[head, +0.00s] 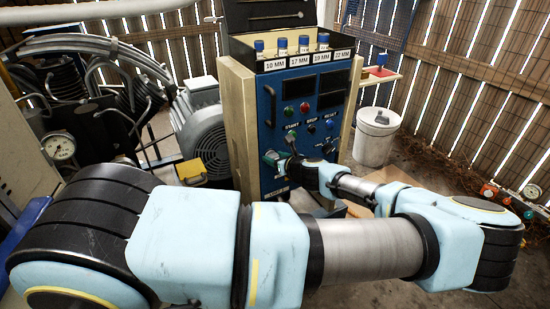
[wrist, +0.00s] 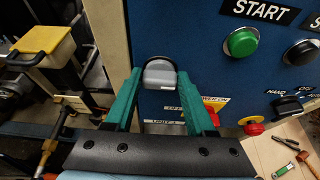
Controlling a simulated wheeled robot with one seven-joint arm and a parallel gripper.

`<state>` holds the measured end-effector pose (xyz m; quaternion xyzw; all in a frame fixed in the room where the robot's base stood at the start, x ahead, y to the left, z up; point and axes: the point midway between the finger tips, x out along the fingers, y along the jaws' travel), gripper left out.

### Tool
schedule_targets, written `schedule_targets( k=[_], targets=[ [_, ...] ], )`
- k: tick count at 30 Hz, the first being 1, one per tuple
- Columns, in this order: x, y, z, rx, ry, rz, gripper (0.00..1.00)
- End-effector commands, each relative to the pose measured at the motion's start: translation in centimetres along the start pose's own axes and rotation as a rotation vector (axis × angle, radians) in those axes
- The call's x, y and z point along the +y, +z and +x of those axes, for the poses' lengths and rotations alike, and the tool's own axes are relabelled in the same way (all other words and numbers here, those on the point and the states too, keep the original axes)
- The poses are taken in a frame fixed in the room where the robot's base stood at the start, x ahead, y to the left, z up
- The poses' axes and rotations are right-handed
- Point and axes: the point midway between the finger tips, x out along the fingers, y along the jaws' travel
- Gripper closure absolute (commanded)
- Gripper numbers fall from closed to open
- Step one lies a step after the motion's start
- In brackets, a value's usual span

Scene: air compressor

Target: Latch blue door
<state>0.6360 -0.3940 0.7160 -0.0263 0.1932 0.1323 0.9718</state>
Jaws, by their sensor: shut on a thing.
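The blue door (head: 268,130) is the front of a beige cabinet and appears closed. It fills the upper right of the wrist view (wrist: 205,75). A grey latch knob with a dark rim (wrist: 159,76) sits at the door's left edge, near the beige frame. My gripper (wrist: 159,84) has its two green fingers on either side of this knob and is shut on it. In the head view my gripper (head: 272,158) is at the door's lower left, and my arm and hand hide part of the lower door.
A green START button (wrist: 241,42) and a black button are right of my gripper. A yellow-topped item (wrist: 45,42) stands left. In the head view a grey motor (head: 205,135) is left of the cabinet and a white bucket (head: 376,137) right.

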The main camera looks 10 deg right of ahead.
Motion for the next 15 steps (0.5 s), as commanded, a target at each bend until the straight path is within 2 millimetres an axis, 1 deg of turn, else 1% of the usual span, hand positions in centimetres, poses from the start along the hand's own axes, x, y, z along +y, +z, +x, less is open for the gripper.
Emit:
schedule_targets(
  k=[1, 2, 9, 10, 15],
  targets=[
    [0.0, 0.01, -0.01, 0.0, 0.0, 0.0, 0.68],
    [0.0, 0.01, -0.01, 0.0, 0.0, 0.0, 0.71],
    [0.0, 0.01, -0.01, 0.0, 0.0, 0.0, 0.98],
    [0.0, 0.01, -0.01, 0.0, 0.0, 0.0, 1.0],
    [0.03, 0.0, -0.01, 0.0, -0.003, -0.008, 1.0]
  ],
)
